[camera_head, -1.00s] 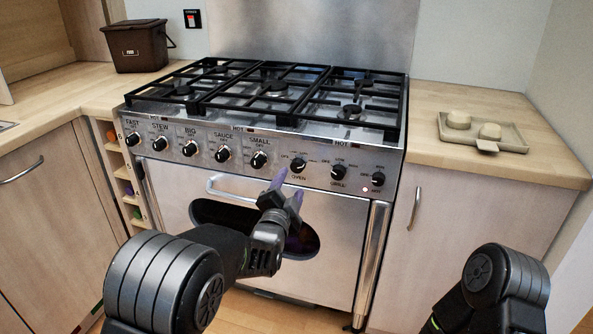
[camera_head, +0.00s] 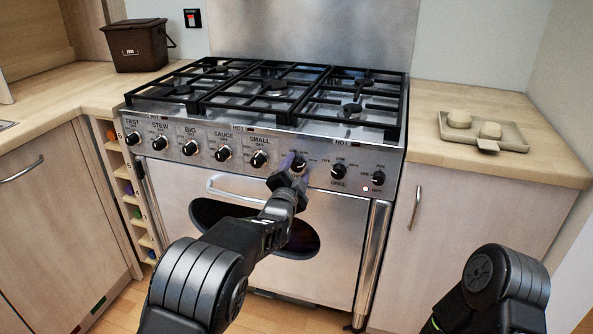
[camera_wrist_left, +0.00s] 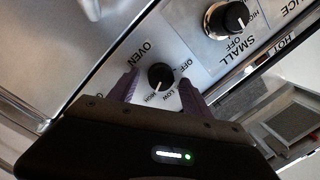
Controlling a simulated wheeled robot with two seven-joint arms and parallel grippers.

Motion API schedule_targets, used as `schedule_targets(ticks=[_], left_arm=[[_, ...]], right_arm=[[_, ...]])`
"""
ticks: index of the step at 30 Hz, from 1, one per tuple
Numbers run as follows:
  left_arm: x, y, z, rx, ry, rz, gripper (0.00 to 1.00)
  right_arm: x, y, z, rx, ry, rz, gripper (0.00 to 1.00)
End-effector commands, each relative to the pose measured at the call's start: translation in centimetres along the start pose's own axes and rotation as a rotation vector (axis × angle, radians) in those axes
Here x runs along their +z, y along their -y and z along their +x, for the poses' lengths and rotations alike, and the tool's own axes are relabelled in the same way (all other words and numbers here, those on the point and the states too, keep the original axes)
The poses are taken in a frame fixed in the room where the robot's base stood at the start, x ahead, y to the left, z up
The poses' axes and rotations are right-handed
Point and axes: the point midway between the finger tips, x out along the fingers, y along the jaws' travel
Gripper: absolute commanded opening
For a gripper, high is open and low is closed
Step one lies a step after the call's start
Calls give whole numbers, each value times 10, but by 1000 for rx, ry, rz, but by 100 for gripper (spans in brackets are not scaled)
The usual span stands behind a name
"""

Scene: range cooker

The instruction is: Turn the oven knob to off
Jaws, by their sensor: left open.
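The oven knob (camera_head: 298,164) is a black round knob with a white pointer on the cooker's front panel. In the left wrist view the oven knob (camera_wrist_left: 160,75) has labels OFF, LOW and HIGH around it, and its pointer is directed near HIGH, away from OFF. My left gripper (camera_head: 293,168) is at the panel in front of the knob. In the left wrist view its purple fingers (camera_wrist_left: 158,79) are open, one on each side of the knob; contact cannot be told. My right gripper is out of view.
The SMALL knob (camera_head: 258,159) is left of the oven knob and the grill knob (camera_head: 339,172) is right of it. The oven door handle (camera_head: 232,193) lies below. Black grates (camera_head: 270,88) cover the hob.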

Motion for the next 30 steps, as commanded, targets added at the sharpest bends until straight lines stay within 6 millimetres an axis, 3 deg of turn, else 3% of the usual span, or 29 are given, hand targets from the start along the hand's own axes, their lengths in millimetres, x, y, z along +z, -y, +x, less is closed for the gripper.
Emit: schedule_targets(ticks=[2,23,30], left_arm=[[0,0,0,0,0,0,57],[0,0,0,0,0,0,0],[0,0,0,0,0,-5,0]], right_arm=[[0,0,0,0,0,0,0],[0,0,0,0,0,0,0],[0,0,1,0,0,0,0]])
